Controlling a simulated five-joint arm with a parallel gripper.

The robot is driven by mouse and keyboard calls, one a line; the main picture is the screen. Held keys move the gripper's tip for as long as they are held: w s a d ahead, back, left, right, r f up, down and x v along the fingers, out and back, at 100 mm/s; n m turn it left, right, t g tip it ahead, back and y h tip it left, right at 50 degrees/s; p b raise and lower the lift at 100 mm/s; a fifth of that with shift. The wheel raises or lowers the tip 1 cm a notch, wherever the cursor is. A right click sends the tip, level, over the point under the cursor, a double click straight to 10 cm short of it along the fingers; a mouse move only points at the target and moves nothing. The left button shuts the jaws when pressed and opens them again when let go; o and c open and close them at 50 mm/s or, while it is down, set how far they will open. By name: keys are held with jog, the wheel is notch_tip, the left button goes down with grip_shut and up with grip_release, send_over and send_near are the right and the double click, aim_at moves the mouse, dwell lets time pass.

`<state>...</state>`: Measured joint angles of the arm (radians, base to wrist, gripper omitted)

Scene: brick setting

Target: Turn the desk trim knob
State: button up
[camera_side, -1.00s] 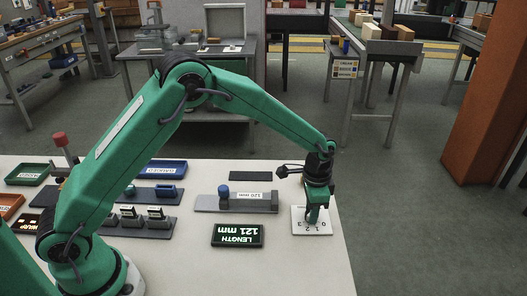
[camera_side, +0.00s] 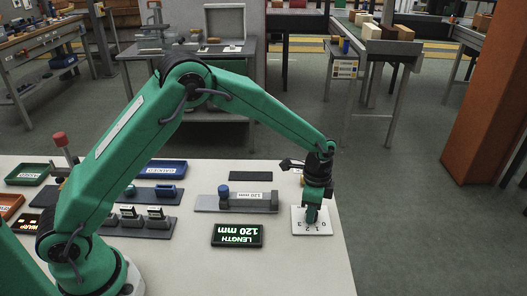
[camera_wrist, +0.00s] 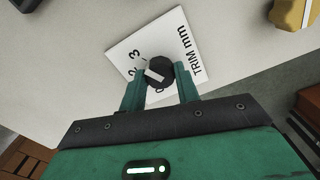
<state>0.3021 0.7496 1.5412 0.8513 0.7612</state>
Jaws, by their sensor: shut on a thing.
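The trim knob (camera_wrist: 158,70) is a dark round knob with a white pointer bar, on a white plate (camera_wrist: 122,51) marked "TRIM mm" with digits. My gripper (camera_wrist: 160,84) has its two green fingers on either side of the knob and is shut on it. In the side view my gripper (camera_side: 311,215) points down onto the white plate (camera_side: 325,230) near the table's right edge and hides the knob. The length display (camera_side: 237,235) reads "LENGTH 120 mm".
A grey fixture (camera_side: 207,202) with a blue knob and a "120 mm" label lies left of the plate. A dark flat strip (camera_side: 250,176) lies behind it. A yellow object (camera_wrist: 292,13) sits near the plate in the wrist view.

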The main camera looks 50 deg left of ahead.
jog(key=o, duration=1)
jog(key=shift+c, duration=0.2)
notch_tip(320, 180, up, 8)
jog(key=shift+f, duration=0.25)
jog(key=shift+r, duration=0.2)
jog(key=shift+r, duration=0.1)
